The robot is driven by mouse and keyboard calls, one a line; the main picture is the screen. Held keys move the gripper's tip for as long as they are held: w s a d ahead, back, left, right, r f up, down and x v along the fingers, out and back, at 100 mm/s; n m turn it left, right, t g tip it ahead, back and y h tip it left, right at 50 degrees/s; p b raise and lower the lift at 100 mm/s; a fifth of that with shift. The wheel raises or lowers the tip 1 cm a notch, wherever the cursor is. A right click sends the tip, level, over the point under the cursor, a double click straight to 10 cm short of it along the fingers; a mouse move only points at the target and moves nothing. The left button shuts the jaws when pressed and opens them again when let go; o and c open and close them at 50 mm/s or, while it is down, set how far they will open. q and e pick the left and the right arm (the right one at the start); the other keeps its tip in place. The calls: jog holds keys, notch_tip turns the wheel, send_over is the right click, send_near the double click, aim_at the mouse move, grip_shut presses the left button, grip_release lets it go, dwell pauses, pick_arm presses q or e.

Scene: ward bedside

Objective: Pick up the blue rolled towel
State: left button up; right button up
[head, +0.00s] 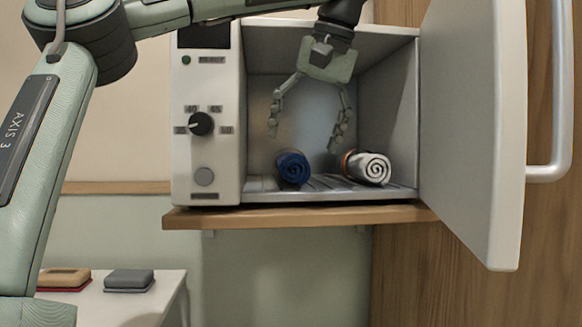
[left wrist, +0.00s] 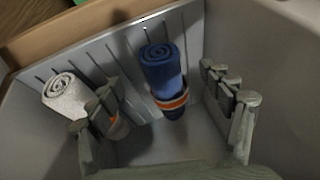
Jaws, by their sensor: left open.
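The blue rolled towel (head: 293,168) lies on the slatted floor of the open warming cabinet, in its left half, with its spiral end facing out. In the left wrist view the blue towel (left wrist: 162,68) has an orange-and-white band near its far end. My left gripper (head: 304,135) points down inside the cabinet, open and empty, above the blue towel. In the left wrist view its fingers (left wrist: 165,112) stand apart on either side of the blue towel's banded end. I cannot tell whether they touch it. My right gripper is not in view.
A white rolled towel (head: 368,168) with an orange band lies just right of the blue one. The cabinet door (head: 470,120) stands open at the right. The cabinet (head: 208,150) rests on a wooden shelf (head: 300,215). A low table (head: 150,305) with folded items stands at lower left.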

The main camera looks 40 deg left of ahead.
aim_at(294, 186)
pick_arm(q)
jog(key=x, duration=0.6)
jog(key=shift+a, duration=0.2)
jog(key=c, duration=1.3)
jog(key=shift+s+d+r, duration=0.1)
jog(key=shift+r, duration=0.1)
